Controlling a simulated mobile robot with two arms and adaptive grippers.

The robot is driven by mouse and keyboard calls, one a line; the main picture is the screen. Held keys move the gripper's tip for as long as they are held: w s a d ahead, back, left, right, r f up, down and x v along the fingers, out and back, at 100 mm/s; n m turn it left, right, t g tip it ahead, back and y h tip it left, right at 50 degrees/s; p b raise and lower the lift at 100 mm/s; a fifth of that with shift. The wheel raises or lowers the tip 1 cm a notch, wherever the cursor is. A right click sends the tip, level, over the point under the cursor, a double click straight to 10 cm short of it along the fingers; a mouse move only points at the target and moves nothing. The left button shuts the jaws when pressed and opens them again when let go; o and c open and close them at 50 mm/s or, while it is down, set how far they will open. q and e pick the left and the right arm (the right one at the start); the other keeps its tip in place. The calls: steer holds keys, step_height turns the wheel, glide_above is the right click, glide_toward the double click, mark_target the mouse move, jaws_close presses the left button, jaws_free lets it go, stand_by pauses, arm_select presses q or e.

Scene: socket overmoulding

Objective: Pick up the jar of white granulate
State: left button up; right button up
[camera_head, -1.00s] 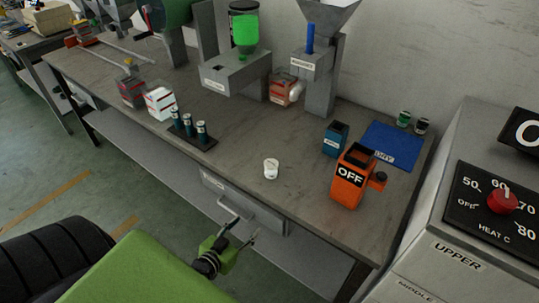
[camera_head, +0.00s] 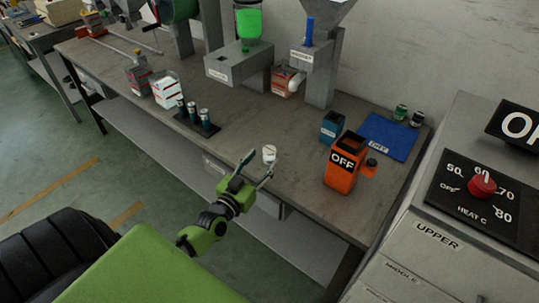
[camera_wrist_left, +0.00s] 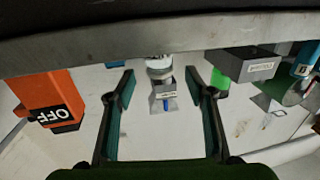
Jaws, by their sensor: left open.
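The jar of white granulate (camera_head: 269,153) is a small white jar standing upright on the grey workbench (camera_head: 230,130), near its front edge. My left gripper (camera_head: 259,164) is open, with its two fingers pointing toward the jar from the front side of the bench. In the left wrist view, which is upside down, the jar (camera_wrist_left: 158,67) shows between and beyond the open fingers (camera_wrist_left: 163,82). I see nothing held in them, and whether they touch the jar is not clear. My right gripper is not in view.
An orange OFF box (camera_head: 341,172) and a teal bin (camera_head: 332,127) stand right of the jar. A black rack (camera_head: 196,123) of dark cylinders stands to the left. Machines line the back, and a heater cabinet (camera_head: 424,235) is at right. Bench around the jar is clear.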

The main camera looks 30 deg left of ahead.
mark_target(266, 156)
arm_select(q)
steer(key=w, duration=0.5)
steer(key=shift+w+a+f, duration=0.1)
steer(key=shift+a+f, duration=0.05)
steer(key=shift+f, duration=0.05)
steer(key=c, duration=1.2)
